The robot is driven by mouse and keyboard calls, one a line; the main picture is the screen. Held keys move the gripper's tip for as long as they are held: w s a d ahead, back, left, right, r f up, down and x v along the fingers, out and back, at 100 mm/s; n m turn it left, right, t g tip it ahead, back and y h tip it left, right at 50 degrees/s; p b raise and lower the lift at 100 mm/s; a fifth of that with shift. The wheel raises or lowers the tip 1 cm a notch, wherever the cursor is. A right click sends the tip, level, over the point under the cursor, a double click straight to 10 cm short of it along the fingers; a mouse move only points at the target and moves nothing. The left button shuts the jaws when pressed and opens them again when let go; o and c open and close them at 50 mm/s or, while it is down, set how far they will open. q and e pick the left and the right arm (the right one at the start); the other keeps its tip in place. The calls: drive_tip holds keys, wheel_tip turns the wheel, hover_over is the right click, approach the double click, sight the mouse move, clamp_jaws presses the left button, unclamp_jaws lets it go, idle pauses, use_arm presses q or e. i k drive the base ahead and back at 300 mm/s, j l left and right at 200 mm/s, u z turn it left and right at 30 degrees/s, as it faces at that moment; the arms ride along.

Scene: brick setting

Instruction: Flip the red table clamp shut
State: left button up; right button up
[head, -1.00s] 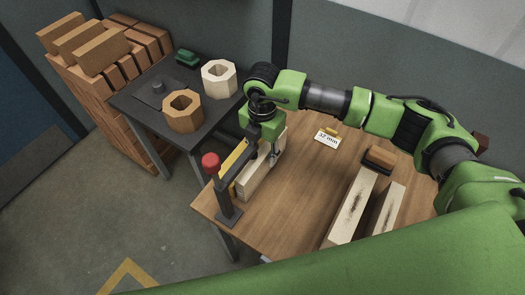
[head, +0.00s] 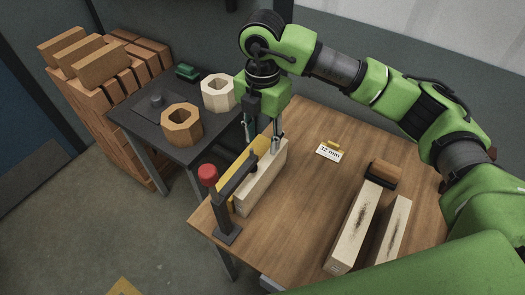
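The table clamp (head: 226,212) stands at the left corner of the wooden table (head: 300,205). My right gripper (head: 264,146) points down at the far end of the board, beyond the clamp. Its two fingers are spread apart, with the red knob well outside them. Whether the fingers touch the board is hard to tell. My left gripper is not in view.
A "32 mm" card (head: 329,152) lies behind. A dark side table (head: 140,123) holds two octagonal rings (head: 181,124). The table's middle is clear.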

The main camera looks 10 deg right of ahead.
sight(208, 175)
drive_tip(key=k+j, duration=0.15)
drive_tip(key=k, duration=0.35)
drive_tip(key=k+j, duration=0.15)
drive_tip(key=k, duration=0.35)
drive_tip(key=k+j, duration=0.15)
drive_tip(key=k, duration=0.3)
